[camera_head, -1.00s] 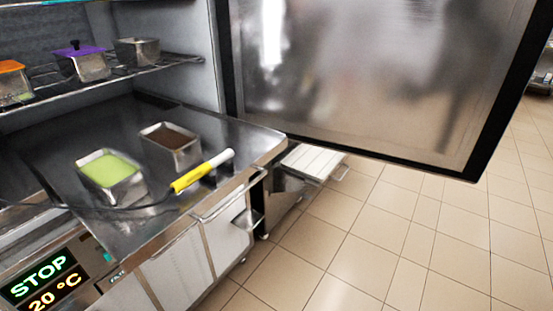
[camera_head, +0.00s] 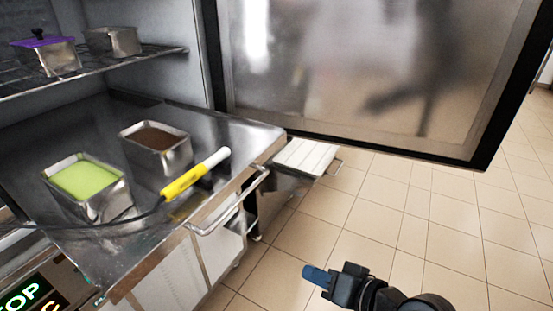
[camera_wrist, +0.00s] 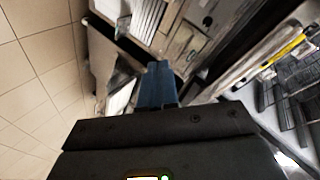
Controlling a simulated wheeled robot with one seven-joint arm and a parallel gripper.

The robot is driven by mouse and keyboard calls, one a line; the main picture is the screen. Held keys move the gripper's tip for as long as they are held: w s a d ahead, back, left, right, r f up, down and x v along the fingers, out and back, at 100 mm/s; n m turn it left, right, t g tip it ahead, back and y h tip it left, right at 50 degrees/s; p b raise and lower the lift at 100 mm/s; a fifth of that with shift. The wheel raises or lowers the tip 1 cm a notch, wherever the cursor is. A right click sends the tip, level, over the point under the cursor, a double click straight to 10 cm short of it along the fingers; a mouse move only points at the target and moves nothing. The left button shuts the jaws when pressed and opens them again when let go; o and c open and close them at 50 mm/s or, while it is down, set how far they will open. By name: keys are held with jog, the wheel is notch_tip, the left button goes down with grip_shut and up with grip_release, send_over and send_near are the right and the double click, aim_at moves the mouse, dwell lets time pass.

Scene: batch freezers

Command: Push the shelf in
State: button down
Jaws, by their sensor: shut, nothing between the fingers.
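The wire shelf (camera_head: 120,66) is inside the open cabinet at the upper left of the head view. It carries a purple-lidded metal tub (camera_head: 50,58) and an open metal tub (camera_head: 114,41). How far it sticks out I cannot tell. My gripper (camera_head: 314,274) is low at the bottom of the head view, over the floor, to the right of and apart from the shelf. Its blue fingers are shut and empty. In the wrist view the shut fingers (camera_wrist: 158,84) point up the picture.
A steel worktop (camera_head: 92,118) below the shelf holds a green-filled tub (camera_head: 92,186), a brown-filled tub (camera_head: 157,149) and a yellow-handled tool (camera_head: 187,180). A bar handle (camera_head: 232,206) juts from its front. The large open door (camera_head: 355,80) hangs behind. Tiled floor at right is clear.

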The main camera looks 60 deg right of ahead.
jog(key=w+d+r+m+t+b, duration=0.1)
jog(key=w+d+m+t+b, duration=0.1)
jog(key=w+d+m, duration=0.5)
jog(key=n+t+y+b, duration=0.2)
jog(key=t+y, duration=0.1)
jog(key=t, duration=0.1)
send_near(269, 153)
jog(key=w+p, duration=0.2)
jog(key=w, duration=0.4)
jog(key=shift+w+r, duration=0.1)
jog(key=shift+w, duration=0.3)
